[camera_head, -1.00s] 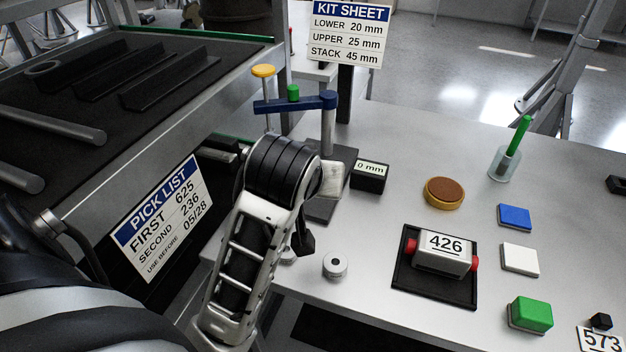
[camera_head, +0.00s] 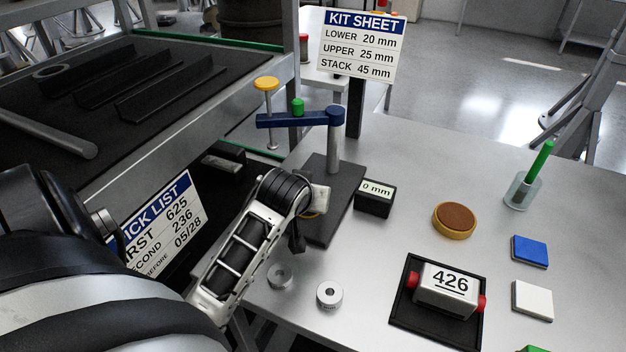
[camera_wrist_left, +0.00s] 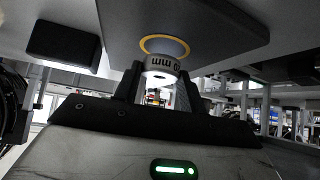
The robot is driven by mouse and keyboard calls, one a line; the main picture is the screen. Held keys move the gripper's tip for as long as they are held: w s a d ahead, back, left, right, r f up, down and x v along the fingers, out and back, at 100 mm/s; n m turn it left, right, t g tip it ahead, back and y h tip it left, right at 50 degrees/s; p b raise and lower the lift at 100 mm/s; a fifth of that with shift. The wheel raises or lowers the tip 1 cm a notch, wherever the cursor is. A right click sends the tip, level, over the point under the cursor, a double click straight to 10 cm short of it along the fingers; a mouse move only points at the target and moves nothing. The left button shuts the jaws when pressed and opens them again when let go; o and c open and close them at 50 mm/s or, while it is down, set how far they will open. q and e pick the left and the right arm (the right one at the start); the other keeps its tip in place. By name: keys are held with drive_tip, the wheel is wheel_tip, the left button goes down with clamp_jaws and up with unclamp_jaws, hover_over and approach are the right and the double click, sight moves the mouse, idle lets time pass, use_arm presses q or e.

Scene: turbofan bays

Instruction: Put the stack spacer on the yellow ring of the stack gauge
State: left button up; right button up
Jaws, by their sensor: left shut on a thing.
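The stack gauge has a dark base plate (camera_head: 344,185), a post, a blue arm (camera_head: 300,119) and a yellow-topped plunger (camera_head: 266,84). The yellow ring (camera_wrist_left: 165,46) on the plate shows in the left wrist view; in the head view my gripper mostly covers it. My left gripper (camera_wrist_left: 160,88) is shut on a pale round spacer (camera_wrist_left: 163,66), whose label shows upside down with "mm" readable. The spacer is at the yellow ring, close to the plate; I cannot tell whether they touch. In the head view my left gripper (camera_head: 316,200) is over the plate's left side. My right gripper is not in view.
Two loose round spacers (camera_head: 329,295) (camera_head: 280,275) lie near the table's front edge. A "0 mm" display (camera_head: 375,198) stands right of the base. A black tray (camera_head: 399,312) holds the "426" block. The kit sheet (camera_head: 361,45) reads stack 45 mm.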

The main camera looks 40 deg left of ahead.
use_arm(q)
drive_tip(key=shift+f, duration=0.55)
drive_tip(key=shift+s, duration=0.1)
drive_tip(key=shift+f, duration=0.1)
drive_tip(key=shift+f, duration=0.15)
drive_tip(key=o, duration=1.1)
